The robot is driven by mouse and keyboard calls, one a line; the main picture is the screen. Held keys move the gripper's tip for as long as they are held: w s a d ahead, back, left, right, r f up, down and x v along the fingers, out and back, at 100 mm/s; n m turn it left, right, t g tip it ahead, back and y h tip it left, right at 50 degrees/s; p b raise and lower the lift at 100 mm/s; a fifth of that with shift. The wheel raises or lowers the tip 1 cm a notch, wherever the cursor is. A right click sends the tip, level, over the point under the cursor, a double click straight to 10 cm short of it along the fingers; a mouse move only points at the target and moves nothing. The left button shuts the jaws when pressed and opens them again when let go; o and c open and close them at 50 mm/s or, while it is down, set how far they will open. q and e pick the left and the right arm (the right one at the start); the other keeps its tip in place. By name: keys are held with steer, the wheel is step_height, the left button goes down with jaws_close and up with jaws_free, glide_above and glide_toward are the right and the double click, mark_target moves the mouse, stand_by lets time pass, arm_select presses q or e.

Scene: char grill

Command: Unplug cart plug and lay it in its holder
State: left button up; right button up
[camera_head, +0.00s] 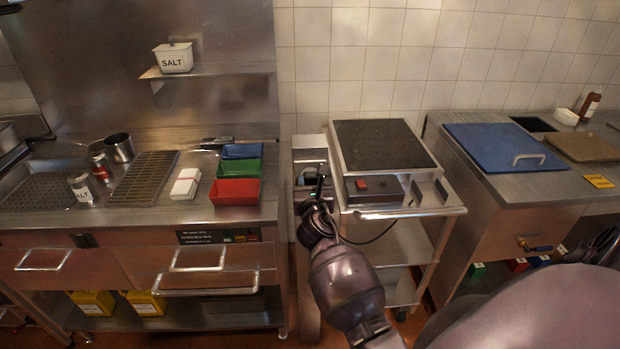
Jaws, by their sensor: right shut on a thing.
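The cart (345,160) has a steel frame, a dark top plate (385,145) and a control box with a red switch (362,185) under the top. A black cable (375,238) hangs in a loop from the cart side toward my right gripper. My right gripper (319,184) is shut at the cart's left edge, in front of a steel post with a socket-like recess (309,157). It holds what seems to be the plug, mostly hidden by the fingers; I cannot tell whether it is in the socket. A small bracket (432,192), possibly the holder, is at the cart's right front.
A steel counter with red (236,192), green and blue trays stands left of the post. A blue board (500,147) lies on the right counter. The cart handle (410,212) juts forward. The gap between left counter and cart is narrow.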

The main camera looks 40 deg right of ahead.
arm_select(q)
steer(key=shift+s+r+p, duration=0.1)
steer(key=shift+r+p, duration=0.5)
steer(key=shift+p, duration=0.1)
arm_select(e)
steer(key=shift+v, duration=2.55)
steer(key=s+a+r+n+t+y+b, duration=0.1)
steer(key=a+r+n+t+y, duration=0.2)
steer(key=a+r, duration=0.4)
arm_select(q)
step_height(320, 180, down, 2)
steer(key=shift+f+b, duration=0.2)
steer(key=shift+b, duration=0.75)
arm_select(e)
steer(key=s+a+f+n+y, duration=0.3)
steer(key=s+a+y, duration=0.3)
steer(key=a, duration=0.3)
steer(key=shift+f, duration=0.55)
